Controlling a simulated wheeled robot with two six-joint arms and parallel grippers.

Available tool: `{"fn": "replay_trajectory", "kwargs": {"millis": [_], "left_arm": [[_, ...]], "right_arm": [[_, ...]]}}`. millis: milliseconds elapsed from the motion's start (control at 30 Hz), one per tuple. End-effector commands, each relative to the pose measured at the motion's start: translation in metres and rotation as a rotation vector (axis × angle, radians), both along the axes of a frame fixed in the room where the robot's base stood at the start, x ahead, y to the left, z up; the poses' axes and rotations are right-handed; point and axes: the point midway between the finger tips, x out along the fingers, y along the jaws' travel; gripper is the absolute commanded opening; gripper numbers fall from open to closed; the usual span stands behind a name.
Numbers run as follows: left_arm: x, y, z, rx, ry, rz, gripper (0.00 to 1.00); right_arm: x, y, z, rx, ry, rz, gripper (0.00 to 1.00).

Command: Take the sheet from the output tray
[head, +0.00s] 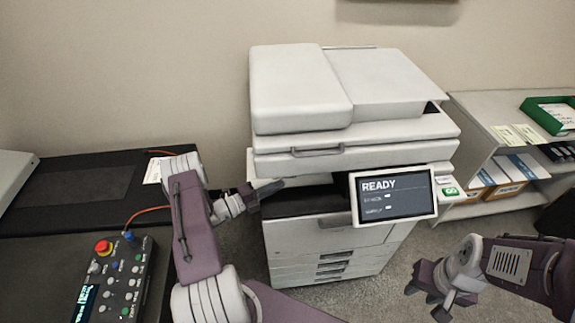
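The white printer (360,142) stands against the wall, and its screen (393,196) reads READY. Its output tray (310,207) is the dark slot below the scanner part, partly covered by the screen. No sheet is visible in the part of the slot that I can see. My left gripper (270,187) is at the left end of the slot, with its fingers pointing right into the opening. The fingers overlap in this view, so I cannot tell whether they hold anything. My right gripper (426,301) is open and empty, low over the floor to the right of the printer.
A dark table with a control box (115,280) of buttons and a red knob stands at the left. Free floor lies between the printer and shelf.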

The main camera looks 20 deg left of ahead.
Motion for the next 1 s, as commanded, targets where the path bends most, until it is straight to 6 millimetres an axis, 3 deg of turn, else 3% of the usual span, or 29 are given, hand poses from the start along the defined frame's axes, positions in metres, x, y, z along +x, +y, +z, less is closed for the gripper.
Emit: {"fn": "replay_trajectory", "kwargs": {"millis": [467,833,1000], "left_arm": [[-0.002,0.005,0.009,0.002,-0.002,0.002,0.00],[-0.002,0.003,0.074,0.002,-0.003,0.000,0.00],[-0.021,0.037,0.069,0.002,-0.001,0.006,0.00]], "right_arm": [[0.000,0.000,-0.003,0.000,0.000,0.000,0.36],[0.000,0.000,0.004,0.000,0.000,0.000,0.36],[0.000,0.000,-0.003,0.000,0.000,0.000,0.36]]}}
